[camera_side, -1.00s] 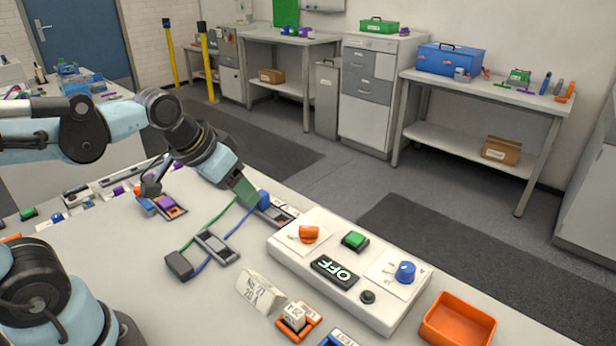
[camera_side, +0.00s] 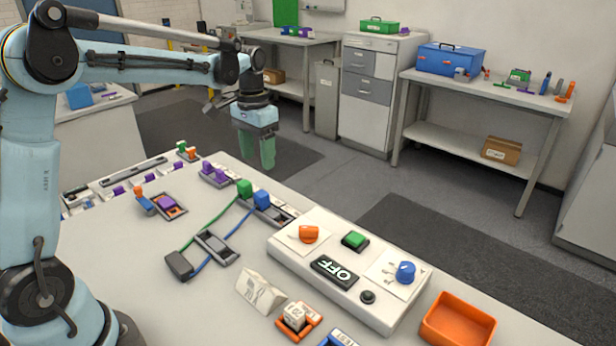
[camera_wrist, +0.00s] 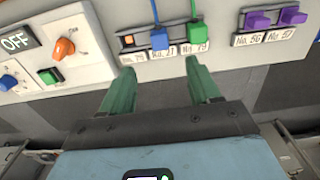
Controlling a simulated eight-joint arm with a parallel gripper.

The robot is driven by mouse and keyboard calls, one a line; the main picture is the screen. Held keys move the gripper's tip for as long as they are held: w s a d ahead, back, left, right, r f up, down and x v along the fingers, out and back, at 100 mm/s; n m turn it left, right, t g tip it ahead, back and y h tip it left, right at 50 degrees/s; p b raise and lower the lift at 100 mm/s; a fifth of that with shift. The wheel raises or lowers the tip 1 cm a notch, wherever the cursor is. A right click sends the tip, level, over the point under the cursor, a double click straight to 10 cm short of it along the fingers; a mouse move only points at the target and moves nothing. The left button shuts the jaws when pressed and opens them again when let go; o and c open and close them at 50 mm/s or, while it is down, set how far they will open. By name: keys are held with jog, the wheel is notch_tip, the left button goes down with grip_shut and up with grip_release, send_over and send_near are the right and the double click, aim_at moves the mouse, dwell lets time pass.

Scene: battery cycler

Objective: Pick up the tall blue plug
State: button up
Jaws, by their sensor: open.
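The tall blue plug (camera_side: 262,199) stands upright in a grey socket strip at the back of the bench, with a blue cable. My gripper (camera_side: 260,164), with green fingers, points down and is raised above the level of the plugs. In the wrist view its fingers (camera_wrist: 160,72) are apart with nothing between them.
A white control box (camera_side: 345,300) with knobs and an OFF display is right of the plugs. Purple plugs (camera_side: 212,170) stand to the left. An orange tray (camera_side: 458,318) is at the front right. A grey cable block (camera_side: 179,265) lies mid-bench.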

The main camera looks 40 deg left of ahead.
aim_at(261, 193)
notch_tip(261, 193, down, 12)
jog(key=shift+r, duration=0.1)
dwell(0.5)
jog(key=c, duration=1.1)
jog(key=shift+o, duration=0.2)
jog(key=shift+r, duration=0.1)
